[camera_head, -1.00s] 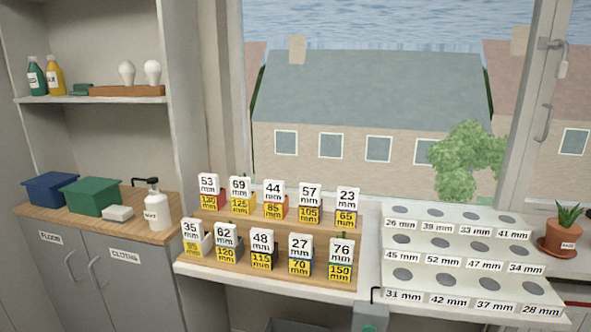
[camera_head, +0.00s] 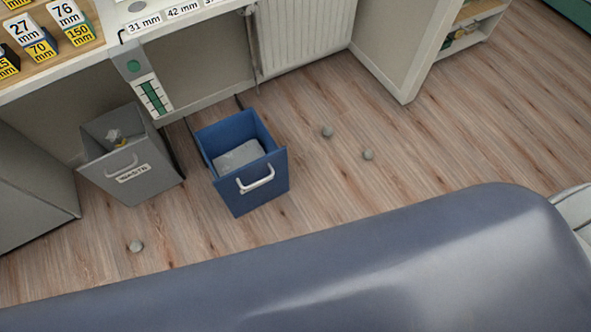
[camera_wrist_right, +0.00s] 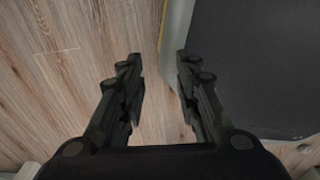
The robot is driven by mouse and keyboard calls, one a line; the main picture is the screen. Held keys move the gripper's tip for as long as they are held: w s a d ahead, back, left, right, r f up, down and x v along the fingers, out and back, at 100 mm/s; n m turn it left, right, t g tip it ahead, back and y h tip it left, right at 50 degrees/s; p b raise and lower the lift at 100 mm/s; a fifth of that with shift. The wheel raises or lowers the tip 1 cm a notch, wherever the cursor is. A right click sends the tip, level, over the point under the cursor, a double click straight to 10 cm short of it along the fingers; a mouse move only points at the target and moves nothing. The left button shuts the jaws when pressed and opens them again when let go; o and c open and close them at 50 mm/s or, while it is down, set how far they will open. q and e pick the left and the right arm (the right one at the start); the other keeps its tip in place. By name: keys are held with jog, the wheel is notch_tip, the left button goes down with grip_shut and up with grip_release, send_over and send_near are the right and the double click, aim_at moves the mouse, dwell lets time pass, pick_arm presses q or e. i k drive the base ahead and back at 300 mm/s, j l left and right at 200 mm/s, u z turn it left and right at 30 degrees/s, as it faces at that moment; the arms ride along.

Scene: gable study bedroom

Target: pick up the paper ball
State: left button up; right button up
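Three small grey balls that look like crumpled paper lie on the wooden floor in the head view. One paper ball (camera_head: 327,132) is right of the blue bin, a second ball (camera_head: 368,155) lies a little further right and nearer, and a third ball (camera_head: 136,246) lies in front of the grey bin. My right gripper (camera_wrist_right: 160,66) is open in the right wrist view, with only floor and a pale edge seen between its fingers. No ball shows between them. Neither gripper shows in the head view, and my left gripper is out of sight.
A grey bin (camera_head: 148,186) with a label holds crumpled paper and something yellow. A blue bin (camera_head: 258,192) with a white handle holds something pale grey. A white radiator (camera_head: 305,35) stands behind. A large blue-grey rounded shape (camera_head: 400,262) fills the foreground. Floor on the right is clear.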

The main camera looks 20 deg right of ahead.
aim_at(135, 246)
jog(key=u, duration=1.6)
jog(key=z, duration=0.2)
